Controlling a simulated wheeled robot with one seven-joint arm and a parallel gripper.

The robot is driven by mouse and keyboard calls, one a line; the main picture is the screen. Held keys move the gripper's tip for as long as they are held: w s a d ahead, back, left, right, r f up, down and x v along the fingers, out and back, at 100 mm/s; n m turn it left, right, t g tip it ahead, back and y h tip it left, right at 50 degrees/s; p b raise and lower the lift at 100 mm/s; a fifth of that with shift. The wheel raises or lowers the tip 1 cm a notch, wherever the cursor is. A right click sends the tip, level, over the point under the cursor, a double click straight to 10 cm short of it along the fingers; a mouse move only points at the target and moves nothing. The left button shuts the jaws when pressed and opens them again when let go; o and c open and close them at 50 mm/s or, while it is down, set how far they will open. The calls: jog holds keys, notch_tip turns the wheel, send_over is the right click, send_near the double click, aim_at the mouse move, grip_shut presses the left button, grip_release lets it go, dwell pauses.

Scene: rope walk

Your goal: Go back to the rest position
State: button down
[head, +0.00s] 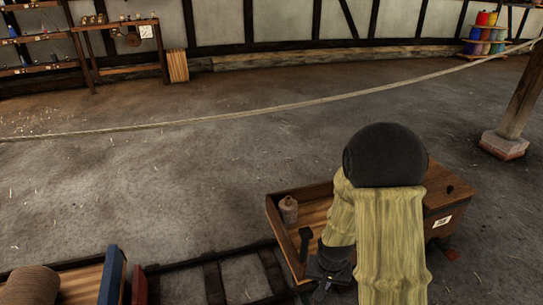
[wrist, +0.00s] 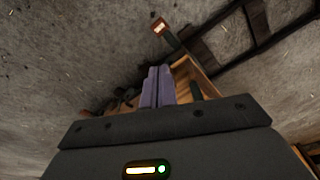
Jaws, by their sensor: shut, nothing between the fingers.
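My gripper (wrist: 158,86) shows in the wrist view as two purple-grey fingers pressed together with nothing between them. In the head view my arm, in a pale yellow sleeve with a dark elbow, reaches down over the wooden cart at the lower right. Its dark wrist is near the open tray (head: 279,228) of that cart; the fingertips cannot be made out clearly there. In the wrist view the fingers point toward a wooden tray edge (wrist: 182,68); I cannot tell whether they touch it.
A small greyish jar (head: 289,209) stands in the cart's tray. A brown box top (head: 450,188) lies right of my arm. A long rope (head: 250,111) spans the room; open floor lies beyond the cart.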

jog(key=s+r+n+t+p, duration=0.1)
jog(key=s+r+p, duration=0.3)
jog(key=r, duration=0.6)
jog(key=s+r+n+p, duration=0.15)
jog(key=s+r, duration=0.35)
jog(key=r, duration=0.6)
jog(key=w+p+v, duration=0.2)
jog(key=p+v, duration=1)
jog(key=w+r+p+v, duration=0.1)
jog(key=w+p+v, duration=0.2)
jog(key=p+v, duration=0.9)
jog(key=w+r+p+v, duration=0.1)
jog(key=w+p+v, duration=0.2)
jog(key=p+v, duration=0.9)
jog(key=shift+d+p, duration=0.6)
jog(key=shift+p, duration=0.5)
